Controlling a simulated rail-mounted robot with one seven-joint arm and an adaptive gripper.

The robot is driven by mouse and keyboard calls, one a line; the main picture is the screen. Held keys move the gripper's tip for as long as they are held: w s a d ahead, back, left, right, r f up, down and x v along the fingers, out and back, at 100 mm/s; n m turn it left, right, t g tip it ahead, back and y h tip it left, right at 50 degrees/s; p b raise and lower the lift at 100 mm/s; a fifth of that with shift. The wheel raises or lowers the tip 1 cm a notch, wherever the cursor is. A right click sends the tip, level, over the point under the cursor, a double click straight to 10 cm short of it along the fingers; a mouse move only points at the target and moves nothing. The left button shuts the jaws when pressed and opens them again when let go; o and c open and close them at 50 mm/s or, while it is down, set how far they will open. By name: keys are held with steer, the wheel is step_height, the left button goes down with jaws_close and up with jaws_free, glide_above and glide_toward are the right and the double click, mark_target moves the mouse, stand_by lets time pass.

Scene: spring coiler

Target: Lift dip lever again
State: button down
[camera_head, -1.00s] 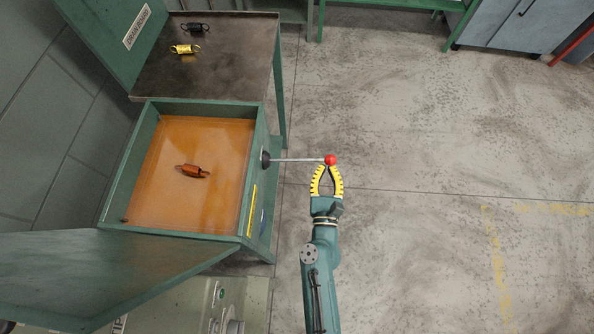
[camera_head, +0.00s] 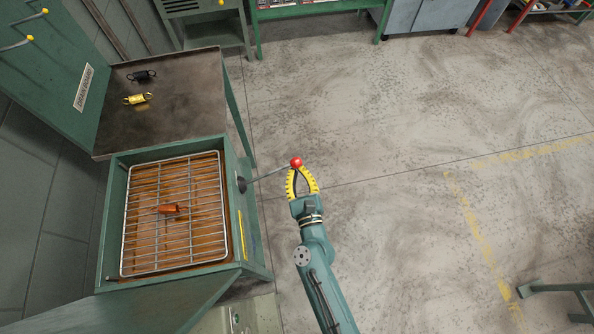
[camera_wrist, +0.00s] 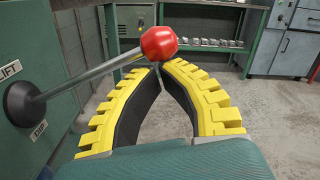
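The dip lever (camera_head: 268,173) is a grey rod with a red ball knob (camera_head: 296,162) on the right side of the green dip tank (camera_head: 117,215). In the wrist view the rod (camera_wrist: 95,75) slopes up to the red knob (camera_wrist: 159,43), from a black pivot between "LIFT" and "DIP" labels. My gripper (camera_wrist: 161,66) has its yellow-edged fingertips together, right below the knob and seemingly touching it. In the head view my gripper (camera_head: 300,170) is at the knob. A wire rack (camera_head: 150,240) shows in the tank, with an orange-coated spring (camera_head: 170,209) on it.
A drain board (camera_head: 190,105) behind the tank holds a black spring (camera_head: 141,76) and a yellow spring (camera_head: 138,98). A green bench (camera_head: 310,10) and grey cabinets (camera_head: 430,15) stand at the back.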

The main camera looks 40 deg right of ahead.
steer(key=shift+f, duration=0.1)
step_height(320, 180, down, 5)
steer(key=s+b, duration=0.1)
steer(key=b, duration=0.5)
steer(key=p+v, duration=0.1)
steer(key=v, duration=0.9)
steer(key=shift+d+r+p, duration=0.15)
steer(key=shift+r+p, duration=0.2)
steer(key=shift+r, duration=0.4)
steer(key=shift+r, duration=0.1)
